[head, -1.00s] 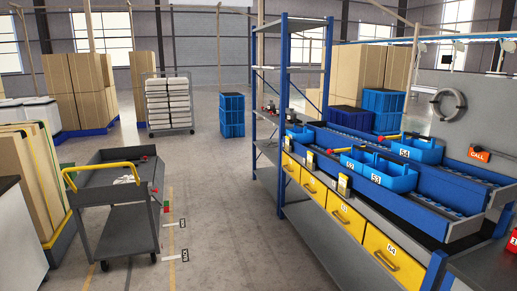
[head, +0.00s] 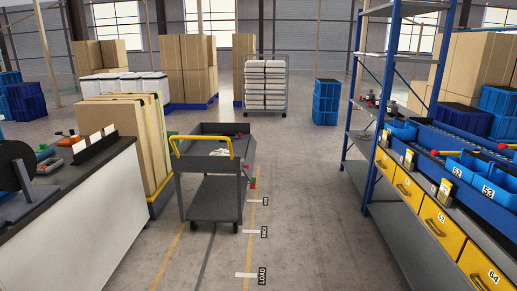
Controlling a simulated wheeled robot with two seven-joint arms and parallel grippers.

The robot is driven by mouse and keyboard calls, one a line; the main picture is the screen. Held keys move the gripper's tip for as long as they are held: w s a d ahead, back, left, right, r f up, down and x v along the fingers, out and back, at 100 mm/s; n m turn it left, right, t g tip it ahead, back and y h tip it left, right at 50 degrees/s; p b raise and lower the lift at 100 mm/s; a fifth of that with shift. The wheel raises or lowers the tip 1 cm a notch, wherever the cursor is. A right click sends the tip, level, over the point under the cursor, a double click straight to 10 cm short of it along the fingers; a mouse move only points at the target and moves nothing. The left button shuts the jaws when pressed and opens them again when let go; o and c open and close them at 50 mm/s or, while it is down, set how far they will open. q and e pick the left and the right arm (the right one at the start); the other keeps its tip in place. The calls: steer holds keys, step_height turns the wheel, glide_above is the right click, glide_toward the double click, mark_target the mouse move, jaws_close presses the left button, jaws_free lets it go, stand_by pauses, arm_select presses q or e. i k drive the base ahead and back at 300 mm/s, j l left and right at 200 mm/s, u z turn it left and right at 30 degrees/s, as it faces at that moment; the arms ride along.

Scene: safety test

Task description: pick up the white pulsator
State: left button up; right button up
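A small white object (head: 219,152) lies in the top tray of a dark grey cart (head: 212,212) with a yellow handle. It is too small to tell for sure whether it is the white pulsator. The cart stands on the floor a little left of the middle, some way ahead. Neither of my grippers shows in the head view.
A white-sided workbench (head: 75,225) with a dark top fills the left front. A blue-framed shelf (head: 370,165) with yellow drawers (head: 434,222) and blue bins (head: 490,180) runs along the right. Open floor with lines lies between them.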

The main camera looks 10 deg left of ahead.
mark_target(221, 152)
steer(key=i+j+z, duration=0.1)
steer(key=i+j, duration=0.15)
steer(key=i+j+z, duration=0.1)
steer(key=i+j, duration=0.15)
steer(key=j, duration=0.2)
steer(key=i+j, duration=0.25)
steer(key=i+j+z, duration=0.15)
steer(key=j, duration=0.35)
steer(key=i+j+z, duration=0.1)
steer(key=i+j, duration=0.2)
steer(key=j, duration=0.1)
